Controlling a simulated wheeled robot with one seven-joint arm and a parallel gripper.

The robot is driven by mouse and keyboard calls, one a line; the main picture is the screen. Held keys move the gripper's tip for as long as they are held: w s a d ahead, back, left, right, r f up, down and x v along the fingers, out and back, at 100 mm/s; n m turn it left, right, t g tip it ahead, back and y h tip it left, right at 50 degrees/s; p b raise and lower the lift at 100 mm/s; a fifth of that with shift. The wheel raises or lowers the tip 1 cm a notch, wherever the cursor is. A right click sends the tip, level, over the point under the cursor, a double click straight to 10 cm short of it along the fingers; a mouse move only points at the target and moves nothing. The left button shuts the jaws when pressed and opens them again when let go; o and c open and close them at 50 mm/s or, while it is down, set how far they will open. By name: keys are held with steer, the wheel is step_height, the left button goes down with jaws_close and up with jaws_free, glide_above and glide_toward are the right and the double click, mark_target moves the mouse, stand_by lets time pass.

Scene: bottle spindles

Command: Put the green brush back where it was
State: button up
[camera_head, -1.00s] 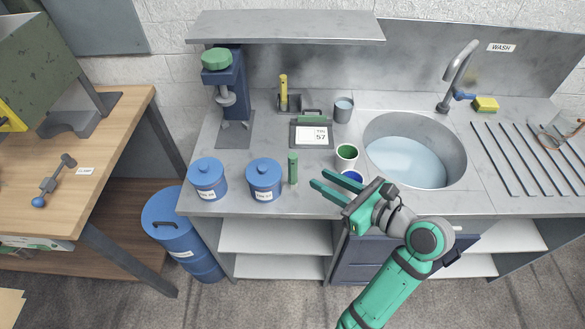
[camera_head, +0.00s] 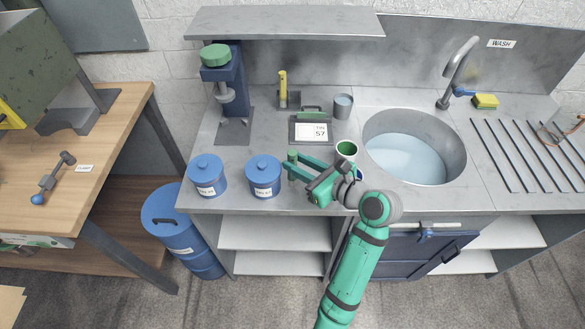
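The green brush (camera_head: 292,178) stands upright on the counter near its front edge, right of the blue lidded canisters. My gripper (camera_head: 293,161) reaches in from the right, with its two green fingers spread around the brush's upper part. The fingers look apart and open; whether they touch the brush I cannot tell. They hide part of the handle. A yellow-handled tool (camera_head: 283,84) stands in a small dark holder (camera_head: 294,100) at the back of the counter, with visible room to its right.
Two blue canisters (camera_head: 207,175) (camera_head: 263,176) stand left of the brush. A green-filled cup (camera_head: 346,150) is right, near my wrist. The sink (camera_head: 414,147) is further right.

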mark_target(296, 155)
jaws_close()
steer(key=shift+w, duration=0.1)
steer(key=shift+a+r, duration=0.1)
steer(key=shift+r, duration=0.35)
step_height(296, 155, up, 2)
steer(key=shift+r, duration=0.15)
steer(key=s+d+r, duration=0.3)
steer(key=s+r, duration=0.6)
steer(key=s, duration=0.4)
steer(key=shift+s+d+r, duration=0.35)
steer(key=shift+d, duration=0.05)
